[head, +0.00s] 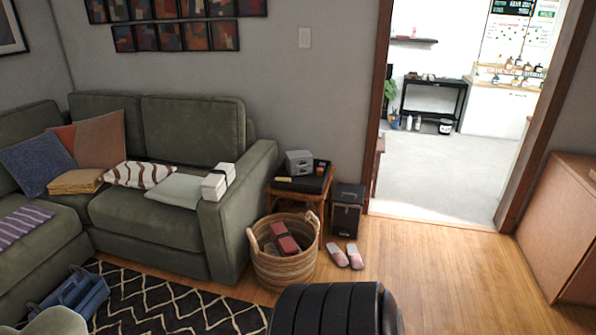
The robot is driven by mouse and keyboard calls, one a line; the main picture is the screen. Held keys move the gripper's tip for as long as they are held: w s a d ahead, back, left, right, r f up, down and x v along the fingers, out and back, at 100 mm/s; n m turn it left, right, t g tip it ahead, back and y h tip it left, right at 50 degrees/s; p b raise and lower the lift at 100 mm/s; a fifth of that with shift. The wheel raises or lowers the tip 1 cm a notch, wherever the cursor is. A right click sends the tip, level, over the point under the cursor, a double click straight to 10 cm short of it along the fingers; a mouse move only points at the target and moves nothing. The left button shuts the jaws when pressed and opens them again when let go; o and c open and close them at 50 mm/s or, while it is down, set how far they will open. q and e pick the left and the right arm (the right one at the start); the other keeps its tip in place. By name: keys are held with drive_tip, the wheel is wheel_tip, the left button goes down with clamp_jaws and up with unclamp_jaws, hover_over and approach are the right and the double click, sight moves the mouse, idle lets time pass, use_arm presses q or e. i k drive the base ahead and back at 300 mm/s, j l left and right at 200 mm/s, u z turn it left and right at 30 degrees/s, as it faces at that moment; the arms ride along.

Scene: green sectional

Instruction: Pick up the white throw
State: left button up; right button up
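A white, block-shaped item (218,182) with a dark band across it rests on the right armrest of the green sectional (165,125). It may be the folded white throw, but I cannot tell for sure. A pale grey-green folded cloth (175,191) lies flat on the seat just left of that armrest. A white and brown patterned cushion (139,175) is beside it. Neither of my grippers is in view, and nothing is seen touching these things.
A wicker basket (285,268) holding red and dark items stands in front of the armrest. A blue caddy (78,294) sits lower left. Wooden floor (450,280) is clear toward the doorway.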

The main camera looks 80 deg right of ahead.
sight(219, 180)
drive_tip(key=z, duration=1.95)
drive_tip(key=i, duration=0.2)
